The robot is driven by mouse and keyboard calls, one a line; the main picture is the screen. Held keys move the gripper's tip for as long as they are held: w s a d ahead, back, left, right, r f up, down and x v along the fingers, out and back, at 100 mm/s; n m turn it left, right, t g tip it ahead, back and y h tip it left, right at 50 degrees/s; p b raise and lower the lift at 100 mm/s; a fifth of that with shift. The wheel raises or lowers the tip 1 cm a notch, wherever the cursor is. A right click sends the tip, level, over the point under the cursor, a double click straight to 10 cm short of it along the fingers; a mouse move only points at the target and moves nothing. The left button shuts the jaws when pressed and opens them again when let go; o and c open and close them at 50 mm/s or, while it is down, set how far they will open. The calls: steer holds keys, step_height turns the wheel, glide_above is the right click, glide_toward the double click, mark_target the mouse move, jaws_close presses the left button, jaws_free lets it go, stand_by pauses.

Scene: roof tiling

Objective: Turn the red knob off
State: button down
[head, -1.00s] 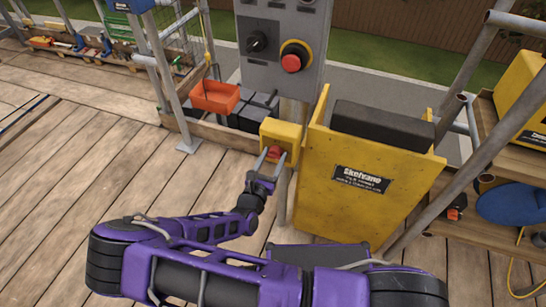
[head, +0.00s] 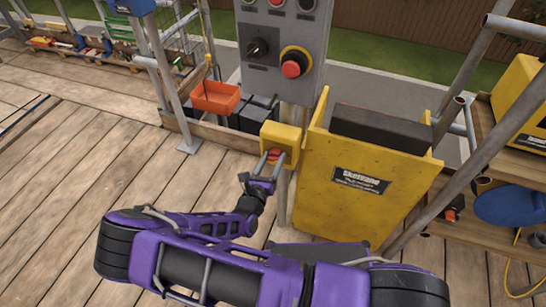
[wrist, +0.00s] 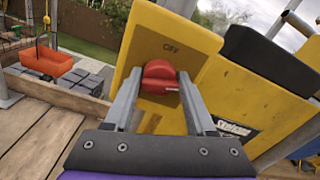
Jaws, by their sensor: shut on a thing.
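In the head view the knob (head: 274,154) is small and partly covered by my fingers, and the yellow box (head: 283,134) is fixed beside a grey post. My gripper (wrist: 160,82) is shut on the knob, one finger on each side of it. In the head view my gripper (head: 272,160) reaches the box from the front left. The knob's exact turn angle is hard to tell.
A grey control panel (head: 270,75) with a black switch and a red button stands above the box. A large yellow panel (head: 350,200) is close on the right. An orange tray (head: 216,98) is behind on the left. Wooden decking (head: 60,190) is clear at left.

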steer(key=n+p, duration=0.1)
steer(key=n, duration=0.2)
steer(key=shift+n, duration=0.4)
steer(key=n, duration=0.3)
steer(key=shift+n, duration=0.3)
steer(key=n, duration=0.3)
steer(key=shift+a+f+n, duration=0.1)
steer(key=shift+f+n, duration=0.05)
steer(key=shift+n, duration=1.85)
steer(key=shift+c, duration=1.1)
jaws_free()
steer(key=v, duration=1.7)
steer(key=shift+s, duration=0.15)
